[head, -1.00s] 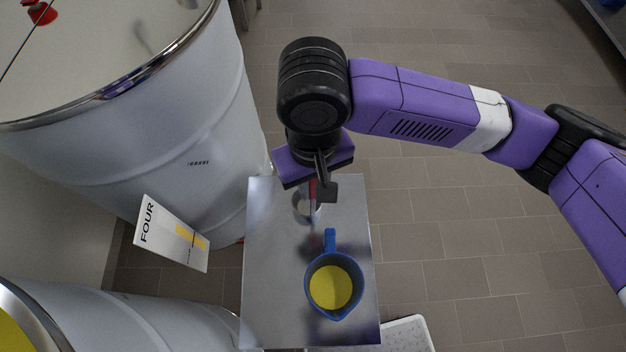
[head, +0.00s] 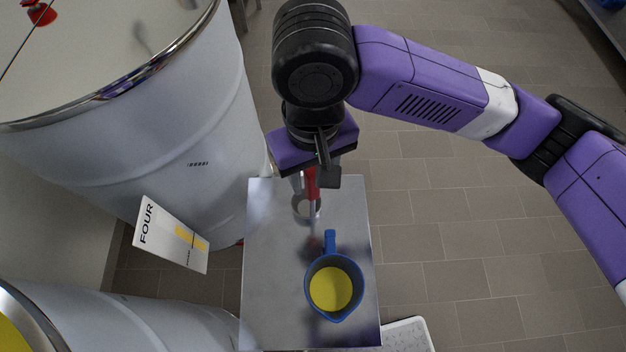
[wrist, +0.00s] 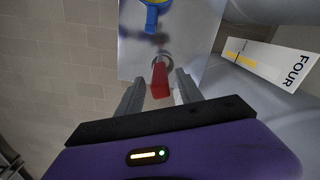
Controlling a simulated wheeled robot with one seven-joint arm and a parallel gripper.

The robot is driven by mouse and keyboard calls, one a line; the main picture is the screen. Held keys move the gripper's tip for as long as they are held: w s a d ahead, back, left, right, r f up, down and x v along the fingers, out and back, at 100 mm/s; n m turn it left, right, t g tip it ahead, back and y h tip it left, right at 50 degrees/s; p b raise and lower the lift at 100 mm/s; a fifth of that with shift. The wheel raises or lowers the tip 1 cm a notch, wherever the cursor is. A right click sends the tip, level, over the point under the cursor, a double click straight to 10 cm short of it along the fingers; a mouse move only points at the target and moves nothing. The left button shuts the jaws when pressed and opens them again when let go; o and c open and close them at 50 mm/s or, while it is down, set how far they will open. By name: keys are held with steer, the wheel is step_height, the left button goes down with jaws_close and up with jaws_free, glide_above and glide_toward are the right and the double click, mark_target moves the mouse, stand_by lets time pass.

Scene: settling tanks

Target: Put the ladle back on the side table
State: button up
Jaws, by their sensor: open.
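The ladle stands on the metal side table (head: 270,300), near its far end. Its red handle (head: 312,184) points up, and its round bowl (head: 307,208) is at the table top. In the wrist view the red handle (wrist: 160,80) lies between the two grey fingers, with a gap on each side. My gripper (head: 314,178) is open above the ladle; it also shows in the wrist view (wrist: 160,88). The gripper partly hides the handle in the head view.
A blue jug (head: 334,288) with yellow contents stands on the table, nearer the front. A large white tank (head: 150,130) is close on the left, with a sign reading FOUR (head: 171,235) below it. Tiled floor (head: 460,250) is open on the right.

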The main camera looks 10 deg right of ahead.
step_height(320, 180, up, 8)
steer(key=shift+f, duration=0.1)
stand_by(0.7)
